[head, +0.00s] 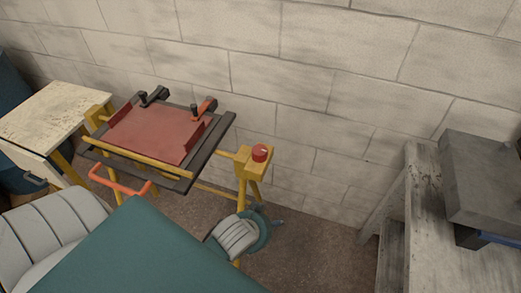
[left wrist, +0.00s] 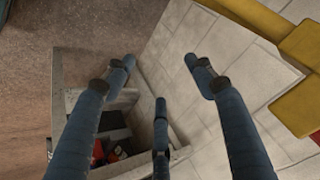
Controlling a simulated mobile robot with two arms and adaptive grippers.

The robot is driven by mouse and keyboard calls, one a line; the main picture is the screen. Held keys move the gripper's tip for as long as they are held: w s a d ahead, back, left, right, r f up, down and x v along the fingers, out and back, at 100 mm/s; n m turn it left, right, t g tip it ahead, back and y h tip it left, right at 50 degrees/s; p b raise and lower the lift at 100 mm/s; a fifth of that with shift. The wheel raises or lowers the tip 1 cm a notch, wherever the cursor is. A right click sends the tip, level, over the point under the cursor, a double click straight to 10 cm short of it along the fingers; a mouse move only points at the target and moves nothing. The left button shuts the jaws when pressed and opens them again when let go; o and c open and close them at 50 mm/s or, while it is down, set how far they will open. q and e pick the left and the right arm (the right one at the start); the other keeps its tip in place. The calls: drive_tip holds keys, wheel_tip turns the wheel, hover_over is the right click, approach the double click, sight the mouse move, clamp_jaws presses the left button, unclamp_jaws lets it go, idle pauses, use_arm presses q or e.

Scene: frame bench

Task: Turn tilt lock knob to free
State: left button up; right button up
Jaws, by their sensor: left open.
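A round red knob (head: 260,152) with a small pale mark on top sits on a yellow block (head: 253,170) at the right end of the frame bench. I take it as the tilt lock knob; its setting is too small to read. My left gripper's fingers are mostly hidden behind my wrist in the head view, below the knob and apart from it. In the left wrist view my left gripper (left wrist: 160,75) has its three blue fingers spread and empty. Yellow parts (left wrist: 305,105) show at the right edge, with a sliver of red below. My right gripper is not in view.
The frame bench holds a red panel (head: 155,128) with a black lever (head: 153,96) and an orange lever (head: 205,107). An orange handle (head: 120,181) juts from its front. A pale table (head: 50,113) stands left, a worn grey bench (head: 425,225) right. A block wall is close behind.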

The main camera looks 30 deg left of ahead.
use_arm(q)
drive_tip(key=w+r+m+t, duration=0.3)
drive_tip(key=w+r+t, duration=0.3)
drive_tip(key=w+r, duration=0.8)
drive_tip(key=w+d+r+m+t+h, duration=0.2)
drive_tip(key=w+d+r+m+t, duration=0.15)
drive_tip(key=r, duration=0.35)
drive_tip(key=w+d+r+m+t+h, duration=0.2)
drive_tip(key=w+d+r+m, duration=0.15)
drive_tip(key=r, duration=0.45)
drive_tip(key=s+d+r+m+g+h, duration=0.2)
drive_tip(key=d+r+m+h, duration=0.85)
drive_tip(key=m, duration=0.35)
drive_tip(key=s+d+m+g+h, duration=0.3)
drive_tip(key=d+m+g+h, duration=0.15)
drive_tip(key=m, duration=0.25)
drive_tip(key=m+g+y, duration=1.2)
drive_tip(key=y, duration=0.6)
approach(260, 149)
drive_tip(key=f, duration=0.2)
drive_tip(key=f+p, duration=0.1)
drive_tip(key=f, duration=0.5)
drive_tip(key=shift+s+d+f+p, duration=0.2)
drive_tip(key=shift+d+p, duration=0.05)
drive_tip(key=shift+p, duration=0.1)
drive_tip(key=shift+f, duration=0.65)
